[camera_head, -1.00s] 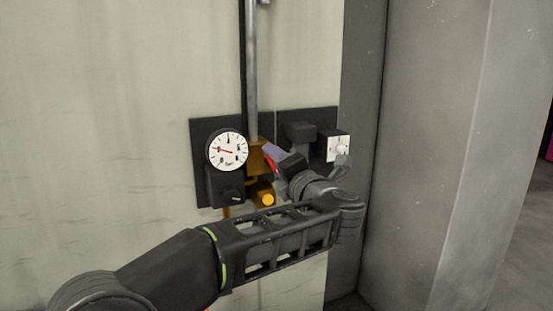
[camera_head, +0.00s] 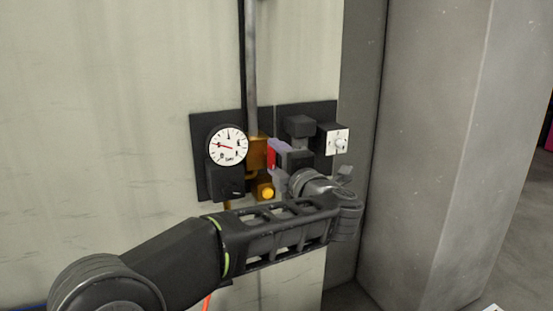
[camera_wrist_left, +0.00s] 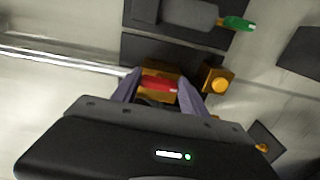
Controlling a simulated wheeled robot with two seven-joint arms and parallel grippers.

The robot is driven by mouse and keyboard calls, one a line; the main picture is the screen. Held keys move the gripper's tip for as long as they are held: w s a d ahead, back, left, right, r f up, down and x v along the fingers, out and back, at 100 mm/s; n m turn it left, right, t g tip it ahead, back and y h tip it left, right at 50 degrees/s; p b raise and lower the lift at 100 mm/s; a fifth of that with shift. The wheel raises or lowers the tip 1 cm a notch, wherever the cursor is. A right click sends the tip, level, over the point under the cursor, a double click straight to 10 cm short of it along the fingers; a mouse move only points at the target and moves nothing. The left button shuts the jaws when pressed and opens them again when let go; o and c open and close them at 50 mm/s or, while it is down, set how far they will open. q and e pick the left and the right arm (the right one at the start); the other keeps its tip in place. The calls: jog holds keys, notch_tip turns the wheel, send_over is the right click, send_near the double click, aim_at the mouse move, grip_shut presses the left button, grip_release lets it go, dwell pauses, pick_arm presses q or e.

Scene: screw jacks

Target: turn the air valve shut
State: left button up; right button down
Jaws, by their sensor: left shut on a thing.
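The air valve has a brass body (camera_head: 257,152) at the foot of a grey vertical pipe, with a red handle (camera_head: 271,154) on its right side. The red handle stands about upright in the head view. In the left wrist view the handle (camera_wrist_left: 158,85) lies between the two purple fingers. My left gripper (camera_head: 277,154) is shut on the red handle, reaching it from the right. In the left wrist view the gripper (camera_wrist_left: 157,89) covers part of the brass body. My right gripper is not in view.
A round gauge (camera_head: 228,147) sits left of the valve, and a brass fitting with a yellow knob (camera_head: 267,192) sits below it. A white switch plate (camera_head: 338,141) is to the right. A grey pillar (camera_head: 420,150) stands farther right. The left wall is bare.

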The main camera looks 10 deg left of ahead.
pick_arm(q)
jog(key=o, duration=1.4)
jog(key=shift+b+v, duration=1.7)
jog(key=shift+v, duration=2.2)
